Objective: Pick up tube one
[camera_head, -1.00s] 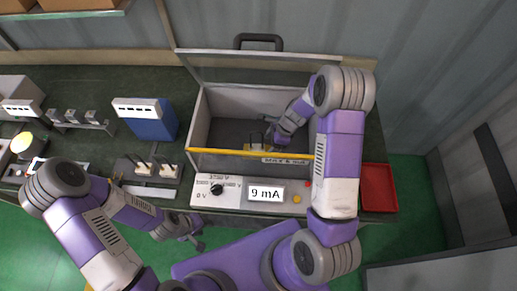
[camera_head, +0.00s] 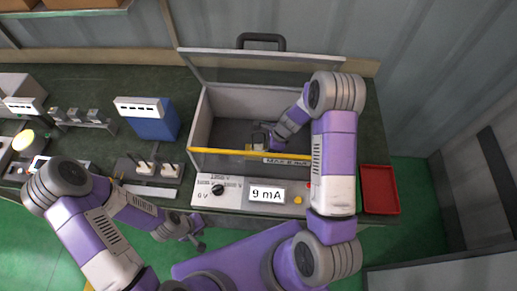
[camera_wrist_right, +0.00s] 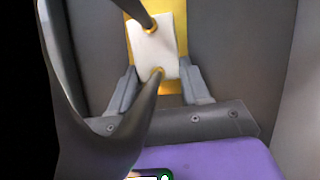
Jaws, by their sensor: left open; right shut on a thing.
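A heating tube (camera_head: 258,140), small and dark in the head view, is at the front of the open tester box (camera_head: 201,125). In the right wrist view I see dark curved tube legs (camera_wrist_right: 133,130), with gold ends at a white block (camera_wrist_right: 157,47) and yellow behind. I cannot read which tube it is. My right gripper (camera_head: 267,134) reaches into the box and is shut on the tube; its grey fingers flank the white block in the right wrist view (camera_wrist_right: 160,88). My left gripper (camera_head: 200,240) is open and empty, in front of the table.
The box's clear lid (camera_head: 250,68) stands open behind. A dark holder (camera_head: 150,190) with white-based pieces and a blue box (camera_head: 152,128) stand left.

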